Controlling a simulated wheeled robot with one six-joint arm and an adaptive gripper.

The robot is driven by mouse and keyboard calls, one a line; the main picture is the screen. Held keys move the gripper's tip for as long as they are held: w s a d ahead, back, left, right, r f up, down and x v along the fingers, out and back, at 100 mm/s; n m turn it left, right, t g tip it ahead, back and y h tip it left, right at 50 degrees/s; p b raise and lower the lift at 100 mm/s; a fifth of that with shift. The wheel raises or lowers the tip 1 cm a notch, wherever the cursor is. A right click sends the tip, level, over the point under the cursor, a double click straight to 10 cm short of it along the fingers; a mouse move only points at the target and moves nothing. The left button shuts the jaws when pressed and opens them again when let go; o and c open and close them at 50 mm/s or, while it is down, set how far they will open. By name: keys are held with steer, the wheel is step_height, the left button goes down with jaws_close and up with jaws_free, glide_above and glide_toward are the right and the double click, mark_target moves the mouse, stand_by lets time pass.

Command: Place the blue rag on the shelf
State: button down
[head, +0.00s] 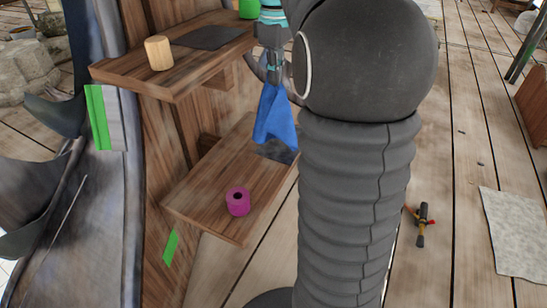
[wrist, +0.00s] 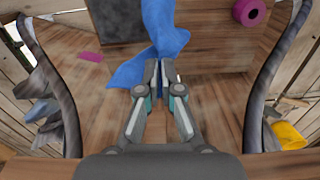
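The blue rag (head: 275,118) hangs from my gripper (head: 273,80), draped downward, in front of the wooden shelves. In the wrist view, the rag (wrist: 160,45) sits at the tips of my gripper (wrist: 163,75), whose fingers are close together on it. The lower wooden shelf (head: 200,195) lies below the rag, with a dark square patch (head: 280,152) near its far end. The rag's lower end overlaps the patch's edge in the head view; I cannot tell whether it touches. The upper shelf (head: 130,72) is to the left and higher. My arm hides part of the right side.
A magenta roll (head: 237,201) stands on the lower shelf's near end. The upper shelf bears a wooden cylinder (head: 159,53), a dark mat (head: 208,38) and a green object (head: 249,9). A tool (head: 421,224) and a pale sheet (head: 516,235) lie on the plank floor at right.

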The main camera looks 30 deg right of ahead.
steer(key=s+d+f, duration=0.4)
steer(key=s+d, duration=0.4)
steer(key=s, duration=0.1)
steer(key=w+a+f+b, duration=0.1)
steer(key=w+a+f, duration=0.7)
steer(key=f, duration=0.3)
steer(key=shift+w+a+b, duration=0.2)
steer(key=shift+w+b, duration=0.1)
steer(key=shift+w, duration=0.3)
steer(key=c, duration=0.7)
jaws_free()
steer(key=shift+o, duration=0.2)
steer(key=shift+r, duration=0.1)
